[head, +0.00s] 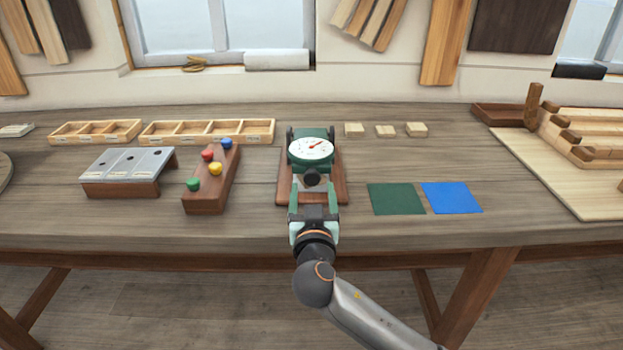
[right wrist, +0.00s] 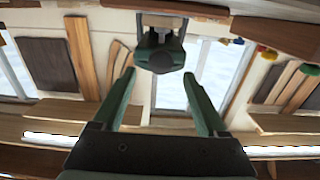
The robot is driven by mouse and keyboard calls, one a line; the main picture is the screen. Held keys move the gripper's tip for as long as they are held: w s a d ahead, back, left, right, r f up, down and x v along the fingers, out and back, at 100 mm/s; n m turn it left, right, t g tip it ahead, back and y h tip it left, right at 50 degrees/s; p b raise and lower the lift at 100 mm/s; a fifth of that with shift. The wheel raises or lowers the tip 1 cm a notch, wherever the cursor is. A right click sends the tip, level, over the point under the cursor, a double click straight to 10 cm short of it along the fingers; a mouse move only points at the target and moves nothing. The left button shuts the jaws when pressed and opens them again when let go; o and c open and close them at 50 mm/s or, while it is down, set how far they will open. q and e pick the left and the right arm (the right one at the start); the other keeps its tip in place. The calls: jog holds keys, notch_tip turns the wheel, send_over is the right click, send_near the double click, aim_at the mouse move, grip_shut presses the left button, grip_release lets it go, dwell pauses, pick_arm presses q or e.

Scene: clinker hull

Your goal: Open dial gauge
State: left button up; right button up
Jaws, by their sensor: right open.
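The dial gauge (head: 311,149) has a white round face with a red needle and a dark green body. It stands on a brown wooden base (head: 284,185) near the middle of the bench. A dark round knob (head: 313,177) sits on its near side, below the face. My right gripper (head: 313,186) is open, its two green fingers on either side of the knob. In the right wrist view, the green and black gauge part (right wrist: 160,52) shows just beyond and between the spread fingertips (right wrist: 159,76). I cannot tell whether they touch it. My left gripper is not in view.
On the bench (head: 400,225) a wooden block with coloured knobs (head: 207,203) and a metal-topped block (head: 125,165) stand left. Divided trays (head: 207,130) lie behind. Green (head: 396,199) and blue (head: 452,197) mats lie right. Small wooden blocks (head: 386,131) sit behind right.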

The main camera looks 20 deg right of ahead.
aim_at(312, 179)
jog(key=shift+x, duration=2.1)
grip_shut()
